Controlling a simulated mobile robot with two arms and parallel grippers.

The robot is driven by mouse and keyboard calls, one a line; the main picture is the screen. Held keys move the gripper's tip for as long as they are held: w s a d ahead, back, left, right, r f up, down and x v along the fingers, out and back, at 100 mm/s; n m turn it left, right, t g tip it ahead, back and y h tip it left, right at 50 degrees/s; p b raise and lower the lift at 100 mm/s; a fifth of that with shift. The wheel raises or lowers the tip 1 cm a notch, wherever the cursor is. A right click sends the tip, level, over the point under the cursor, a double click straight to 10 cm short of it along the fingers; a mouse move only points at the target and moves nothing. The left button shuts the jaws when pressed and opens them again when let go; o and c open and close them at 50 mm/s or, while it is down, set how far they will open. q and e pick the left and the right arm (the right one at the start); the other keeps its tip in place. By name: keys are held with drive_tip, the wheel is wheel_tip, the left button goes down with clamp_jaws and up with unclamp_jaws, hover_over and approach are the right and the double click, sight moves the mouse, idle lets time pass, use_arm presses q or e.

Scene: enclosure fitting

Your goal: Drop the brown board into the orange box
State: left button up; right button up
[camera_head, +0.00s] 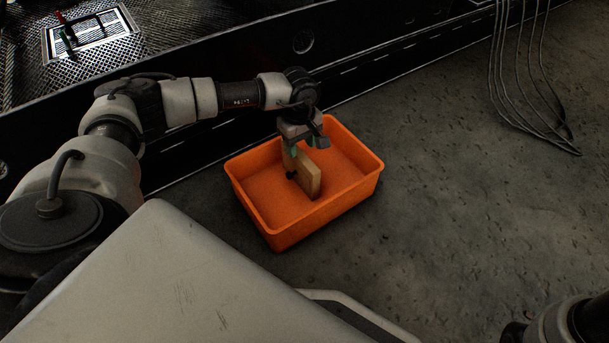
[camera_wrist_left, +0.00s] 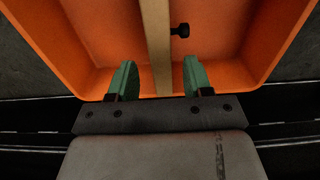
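The brown board (camera_head: 308,178) is upright, inside the outline of the orange box (camera_head: 262,228) in the head view. A small black knob sticks out from its side. My left gripper (camera_head: 301,148) is over the box, pointing down, at the board's upper end. In the left wrist view, the board (camera_wrist_left: 156,45) is seen edge-on between the green fingertips (camera_wrist_left: 158,80), with a gap on each side. The left gripper is open. I cannot tell whether the board touches the box floor. My right gripper is out of view.
A dark machine frame (camera_head: 400,52) with a white line runs behind the box. Several cables (camera_head: 525,90) hang at the upper right. A metal mesh tray (camera_head: 92,35) lies at the upper left. The grey floor (camera_head: 470,220) right of the box is clear.

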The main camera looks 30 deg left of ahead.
use_arm(q)
drive_tip(key=shift+o, duration=0.4)
wheel_tip(320, 180, up, 11)
drive_tip(key=p, duration=0.7)
drive_tip(key=shift+p, duration=0.3)
drive_tip(key=shift+f, duration=0.1)
